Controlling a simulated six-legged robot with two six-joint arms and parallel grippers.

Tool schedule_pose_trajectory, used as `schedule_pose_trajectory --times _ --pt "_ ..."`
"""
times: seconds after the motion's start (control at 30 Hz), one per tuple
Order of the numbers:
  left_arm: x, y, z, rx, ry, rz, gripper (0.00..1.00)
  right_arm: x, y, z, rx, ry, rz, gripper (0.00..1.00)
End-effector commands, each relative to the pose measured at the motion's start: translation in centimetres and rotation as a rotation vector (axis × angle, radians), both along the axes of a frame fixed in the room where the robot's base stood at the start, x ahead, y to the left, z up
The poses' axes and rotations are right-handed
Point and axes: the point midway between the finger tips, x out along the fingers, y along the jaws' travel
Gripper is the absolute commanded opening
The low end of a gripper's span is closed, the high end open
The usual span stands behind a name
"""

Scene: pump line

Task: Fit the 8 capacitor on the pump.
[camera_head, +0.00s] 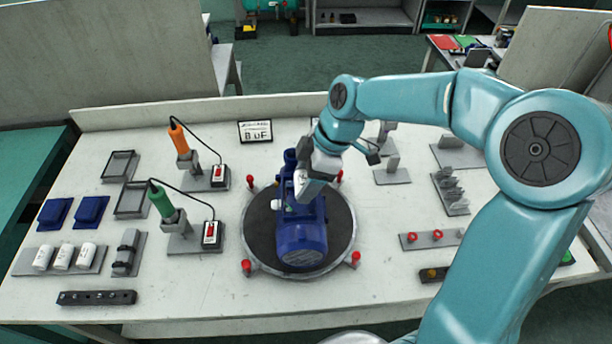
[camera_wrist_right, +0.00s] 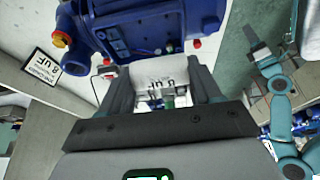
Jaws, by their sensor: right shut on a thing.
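The blue pump (camera_head: 303,240) sits on a dark round turntable (camera_head: 258,222) at the middle of the table. My right gripper (camera_head: 308,195) is over the pump's middle. In the right wrist view its two dark fingers (camera_wrist_right: 162,88) are shut on a white piece with small prongs, apparently a capacitor (camera_wrist_right: 150,72). The pump body (camera_wrist_right: 150,25) shows just beyond it there; whether they touch cannot be told. Several white capacitors (camera_head: 63,257) lie on a grey holder at the left. A sign (camera_head: 256,131) reads 8 uF. My left gripper is not in view.
An orange screwdriver (camera_head: 179,138) and a green screwdriver (camera_head: 161,200) stand in holders left of the turntable. Red knobs (camera_head: 246,267) ring the turntable. Blue covers (camera_head: 92,210) lie at the left. Red rings (camera_head: 411,238) lie on a plate at the right.

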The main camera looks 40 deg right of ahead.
Motion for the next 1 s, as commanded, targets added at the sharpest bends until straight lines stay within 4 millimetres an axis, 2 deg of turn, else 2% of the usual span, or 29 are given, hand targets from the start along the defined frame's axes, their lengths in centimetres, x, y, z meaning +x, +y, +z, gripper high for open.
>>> schedule_pose_trajectory --times 0.3,0.5,1.0 --pt "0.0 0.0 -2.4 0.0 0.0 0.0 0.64 0.1 -0.3 -3.3 0.0 0.0 -0.002 0.38" --pt "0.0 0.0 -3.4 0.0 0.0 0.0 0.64 0.1 -0.3 -4.8 -0.001 -0.001 -0.003 0.38" --pt "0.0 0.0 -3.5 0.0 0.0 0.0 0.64 -0.1 -0.2 -5.5 -0.001 0.009 0.003 0.38"
